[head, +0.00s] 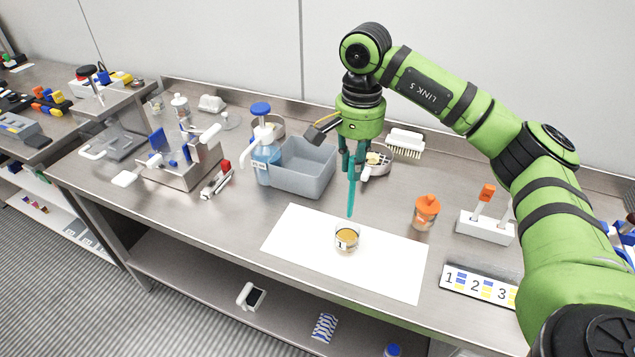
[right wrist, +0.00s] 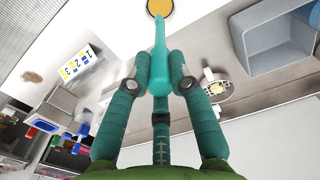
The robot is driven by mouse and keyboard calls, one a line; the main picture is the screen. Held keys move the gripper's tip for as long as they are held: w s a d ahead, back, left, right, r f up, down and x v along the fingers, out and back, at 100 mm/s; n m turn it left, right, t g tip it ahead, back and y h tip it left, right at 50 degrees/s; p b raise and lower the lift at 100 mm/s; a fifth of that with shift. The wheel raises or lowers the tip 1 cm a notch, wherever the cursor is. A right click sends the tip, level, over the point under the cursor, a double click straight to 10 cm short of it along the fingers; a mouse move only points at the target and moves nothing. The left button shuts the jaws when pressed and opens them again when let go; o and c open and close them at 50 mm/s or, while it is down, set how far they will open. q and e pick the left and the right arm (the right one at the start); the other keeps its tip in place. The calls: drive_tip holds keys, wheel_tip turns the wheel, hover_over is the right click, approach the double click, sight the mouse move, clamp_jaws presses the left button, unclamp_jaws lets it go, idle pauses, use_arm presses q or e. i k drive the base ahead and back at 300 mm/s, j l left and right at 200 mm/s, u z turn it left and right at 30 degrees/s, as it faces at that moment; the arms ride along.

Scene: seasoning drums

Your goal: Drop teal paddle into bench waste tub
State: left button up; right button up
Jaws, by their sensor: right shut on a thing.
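The teal paddle (head: 351,197) hangs tip down from my right gripper (head: 354,158), above the back edge of the white mat. In the right wrist view the teal fingers (right wrist: 160,75) are closed around the paddle (right wrist: 160,50), whose shaft points toward a jar of yellow-brown contents. The grey open tub (head: 303,170) stands on the bench just left of my right gripper; in the right wrist view it shows at the upper right (right wrist: 270,40). The tub looks empty. My left gripper is not in view.
A glass jar marked 1 (head: 347,239) stands on the white mat (head: 300,235). Behind the gripper are a scale-like dish (head: 376,165) and a brush (head: 405,142). A blue-capped bottle (head: 265,150) touches or nearly touches the tub's left. An orange-lidded jar (head: 427,211) stands to the right.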

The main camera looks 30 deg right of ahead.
sight(310, 173)
drive_tip(key=i+j+z, duration=0.3)
drive_tip(key=i, duration=0.35)
drive_tip(key=i+j+z, duration=0.3)
drive_tip(key=i+j, duration=0.3)
